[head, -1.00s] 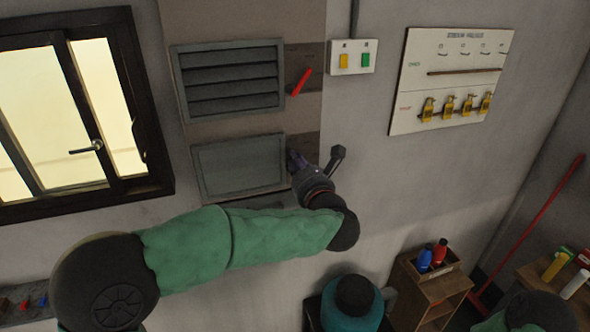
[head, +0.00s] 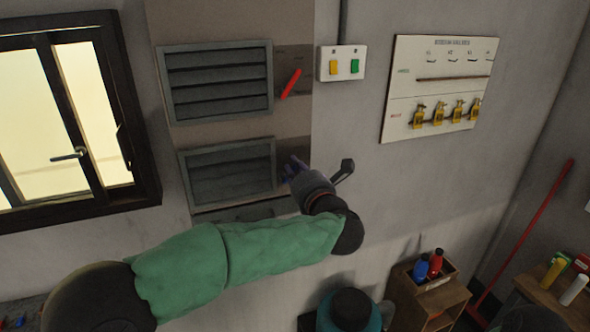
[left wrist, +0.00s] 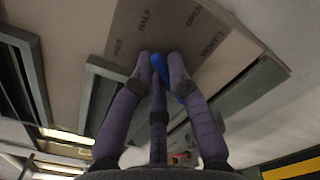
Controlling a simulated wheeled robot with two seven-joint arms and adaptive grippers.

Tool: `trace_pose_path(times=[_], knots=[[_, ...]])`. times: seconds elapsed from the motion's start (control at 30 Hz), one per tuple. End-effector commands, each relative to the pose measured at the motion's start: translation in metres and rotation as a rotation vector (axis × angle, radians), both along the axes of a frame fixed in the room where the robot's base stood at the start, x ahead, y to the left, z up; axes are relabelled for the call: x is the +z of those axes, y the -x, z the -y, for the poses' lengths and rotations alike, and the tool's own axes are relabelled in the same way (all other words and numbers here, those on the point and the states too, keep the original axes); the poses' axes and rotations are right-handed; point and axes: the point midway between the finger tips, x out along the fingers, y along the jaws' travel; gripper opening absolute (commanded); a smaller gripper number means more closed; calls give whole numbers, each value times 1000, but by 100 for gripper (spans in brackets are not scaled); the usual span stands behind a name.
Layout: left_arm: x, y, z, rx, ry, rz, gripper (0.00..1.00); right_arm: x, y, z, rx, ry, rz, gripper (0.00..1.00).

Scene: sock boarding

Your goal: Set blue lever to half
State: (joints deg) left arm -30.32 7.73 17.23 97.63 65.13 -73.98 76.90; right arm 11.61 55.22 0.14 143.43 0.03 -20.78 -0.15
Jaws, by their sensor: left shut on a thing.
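The blue lever (left wrist: 160,68) shows in the left wrist view between my purple fingers, on a brown plate (left wrist: 126,28) marked HALF and OPEN. In this view it points up toward the lettering, nearest HALF. My left gripper (head: 292,168) is shut on the lever, beside the right edge of the lower vent (head: 228,174).
The upper vent (head: 216,83) has a red lever (head: 290,84) at its right. A switch box (head: 342,64) and a board with yellow padlocks (head: 440,88) hang further right. A window (head: 65,120) is at the left. A wooden stand (head: 432,296) holds bottles below.

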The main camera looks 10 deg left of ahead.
Motion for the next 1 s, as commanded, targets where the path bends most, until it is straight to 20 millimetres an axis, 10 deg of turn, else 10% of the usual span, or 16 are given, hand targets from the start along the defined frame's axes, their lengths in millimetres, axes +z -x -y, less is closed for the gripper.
trace_pose_path(times=[0.23, 0.27, 0.33, 1.0], knots=[[0, 0, 0, 0, 2, 1, 0, 0, 0, 0, 0, 0, 0, 40], [0, 0, 0, 0, 2, 1, 25, 0, 0, 0, 0, 0, 0, 40], [0, 0, 0, 0, 2, 1, 41, 0, 0, 0, 0, 0, 0, 40], [1, 38, 27, -5, 2, 2, 41, 0, 0, 0, 0, 0, 0, 40]])
